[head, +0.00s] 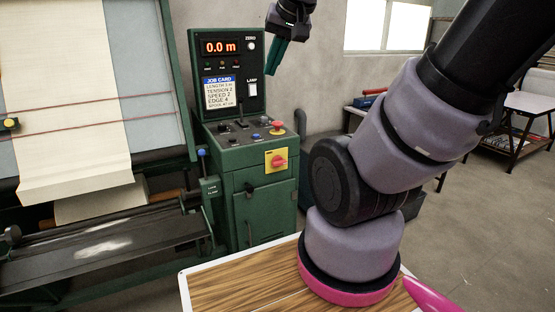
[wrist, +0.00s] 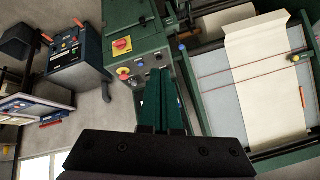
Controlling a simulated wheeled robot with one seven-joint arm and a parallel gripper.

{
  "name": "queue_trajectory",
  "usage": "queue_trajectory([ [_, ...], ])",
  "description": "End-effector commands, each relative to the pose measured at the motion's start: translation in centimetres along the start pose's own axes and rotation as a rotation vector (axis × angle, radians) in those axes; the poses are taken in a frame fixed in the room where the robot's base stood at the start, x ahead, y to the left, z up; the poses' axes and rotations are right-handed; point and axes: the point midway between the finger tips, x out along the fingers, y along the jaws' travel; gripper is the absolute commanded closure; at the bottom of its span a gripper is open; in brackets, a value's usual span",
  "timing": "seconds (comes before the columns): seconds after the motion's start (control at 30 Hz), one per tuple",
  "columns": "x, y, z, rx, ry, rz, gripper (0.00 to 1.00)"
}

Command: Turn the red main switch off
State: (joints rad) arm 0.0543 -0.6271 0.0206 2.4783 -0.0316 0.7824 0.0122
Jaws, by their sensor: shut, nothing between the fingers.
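The red main switch (head: 279,161) is a red rotary knob on a yellow plate, on the front of the green control cabinet (head: 262,205). It also shows in the wrist view (wrist: 121,44), at the upper left. At this size I cannot tell its exact position setting. My gripper (head: 272,72) is shut and empty, with green fingers pointing down. It is in the air beside the cabinet's upright display panel, well above the switch. In the wrist view the fingers (wrist: 165,72) are together and apart from the switch.
Above the switch, the console has a red mushroom button (head: 277,126), a blue button (head: 255,136) and black levers. The display panel (head: 222,47) reads 0.0 m above a job card. The cloth machine with cream cloth (head: 65,90) stands left. A wooden tabletop (head: 240,285) lies in front.

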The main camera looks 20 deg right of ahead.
Motion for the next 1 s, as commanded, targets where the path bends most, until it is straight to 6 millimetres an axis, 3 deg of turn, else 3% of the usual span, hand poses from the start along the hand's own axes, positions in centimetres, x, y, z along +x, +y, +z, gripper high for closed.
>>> queue_trajectory([
  [0.2,9.0,4.3,-6.7,-0.112,0.046,0.15,1.0],
  [0.43,19.5,9.5,-11.0,-0.254,0.078,0.198,1.0],
  [0.7,31.5,14.9,-11.1,-0.369,0.114,0.12,1.0],
  [0.83,35.2,16.3,-10.1,-0.39,0.138,0.069,1.0],
  [1.0,37.5,17.0,-9.4,-0.402,0.161,0.029,1.0],
])
